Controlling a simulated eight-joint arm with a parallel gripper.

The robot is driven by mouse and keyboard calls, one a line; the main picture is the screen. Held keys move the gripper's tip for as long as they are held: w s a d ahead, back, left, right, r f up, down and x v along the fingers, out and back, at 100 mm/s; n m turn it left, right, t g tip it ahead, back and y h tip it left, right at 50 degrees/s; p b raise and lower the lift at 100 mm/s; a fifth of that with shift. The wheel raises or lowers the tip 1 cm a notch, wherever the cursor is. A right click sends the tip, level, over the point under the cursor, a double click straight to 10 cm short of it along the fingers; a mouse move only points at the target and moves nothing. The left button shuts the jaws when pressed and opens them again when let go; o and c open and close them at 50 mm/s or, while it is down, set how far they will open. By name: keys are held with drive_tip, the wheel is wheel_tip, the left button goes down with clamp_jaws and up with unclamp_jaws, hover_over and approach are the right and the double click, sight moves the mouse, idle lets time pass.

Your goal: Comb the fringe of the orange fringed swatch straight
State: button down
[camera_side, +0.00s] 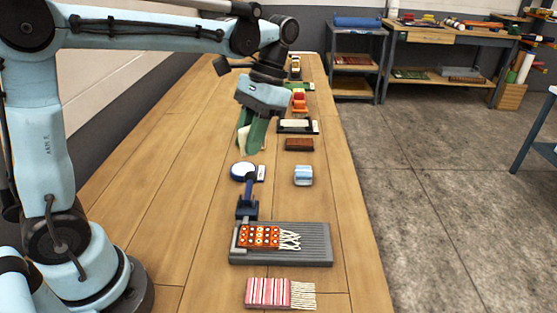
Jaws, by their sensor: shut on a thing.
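The orange fringed swatch (260,236), patterned with dark and pale spots, lies on a grey ribbed board (322,245) in the lower middle. Its cream fringe (290,240) points right, and its strands look crossed and tangled. A grey bar runs along the swatch's left edge. My gripper (250,138) is farther back, up and slightly left of the board, clear of the swatch. It points down and is shut on a cream-coloured thing, partly hidden by green parts; I cannot tell its full shape.
A red-and-white striped swatch (268,292) with straight fringe lies in front of the board. Behind the board are a dark blue stand (247,208), a round blue-rimmed white item (243,171), a blue-and-white block (303,175) and a brown block (299,144). The table's left side is clear.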

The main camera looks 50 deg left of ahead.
drive_tip(key=shift+s+d+f+m+t+y, duration=0.1)
drive_tip(key=shift+d+f+m+t+y, duration=0.4)
drive_tip(key=shift+d+f+m+t, duration=2.55)
drive_tip(key=shift+s+d+f+m+g+y, duration=0.1)
drive_tip(key=shift+d+f+m+g+y, duration=1)
drive_tip(key=shift+m, duration=4.65)
drive_tip(key=shift+d+f+m+t+h, duration=0.1)
drive_tip(key=shift+d+f+m+t, duration=1.6)
drive_tip(key=shift+f+m, duration=1.9)
drive_tip(key=shift+a+r+m+t, duration=0.25)
drive_tip(key=shift+r+m, duration=0.3)
drive_tip(key=shift+m, duration=0.25)
drive_tip(key=shift+r, duration=0.25)
drive_tip(key=shift+w+d, duration=0.15)
drive_tip(key=shift+d, duration=0.05)
drive_tip(key=shift+f, duration=0.5)
drive_tip(key=shift+w+d, duration=1.15)
drive_tip(key=shift+d, duration=0.05)
